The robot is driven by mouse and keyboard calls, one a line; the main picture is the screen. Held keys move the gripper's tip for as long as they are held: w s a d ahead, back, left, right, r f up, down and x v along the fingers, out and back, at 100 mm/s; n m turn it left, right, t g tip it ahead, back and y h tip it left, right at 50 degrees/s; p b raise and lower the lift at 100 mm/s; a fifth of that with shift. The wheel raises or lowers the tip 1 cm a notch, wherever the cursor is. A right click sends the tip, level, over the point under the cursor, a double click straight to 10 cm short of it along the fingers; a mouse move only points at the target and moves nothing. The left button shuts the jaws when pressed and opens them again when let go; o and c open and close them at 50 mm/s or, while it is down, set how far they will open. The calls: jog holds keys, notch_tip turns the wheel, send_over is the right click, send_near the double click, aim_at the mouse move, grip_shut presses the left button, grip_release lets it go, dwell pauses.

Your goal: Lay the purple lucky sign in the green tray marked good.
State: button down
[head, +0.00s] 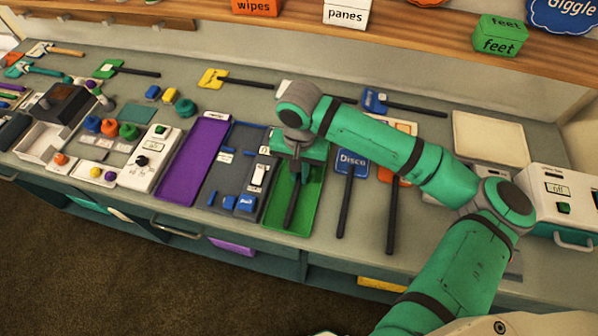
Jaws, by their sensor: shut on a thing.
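The green tray (276,213) lies at the middle of the counter, right of a grey-blue tray. My gripper (299,172) is over its far half, pointing down. It is shut on a dark stick handle (290,212), which I take to be the lucky sign's. The handle slants toward the tray's near end, over the green floor. I cannot tell whether it touches the floor. No purple sign face shows; my gripper and wrist hide the far end of the stick. The tray's marking is hidden too.
A purple tray (195,160) and a grey-blue tray (231,176) with small blue blocks lie to the left. A blue "Disco" sign (351,163) and an orange sign (391,215) lie close on the right. A white switch box (563,203) stands far right. Several signs lie along the back.

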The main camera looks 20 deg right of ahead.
jog(key=c, duration=1.5)
grip_release()
jog(key=shift+c, duration=0.2)
notch_tip(320, 180, up, 8)
dwell(0.4)
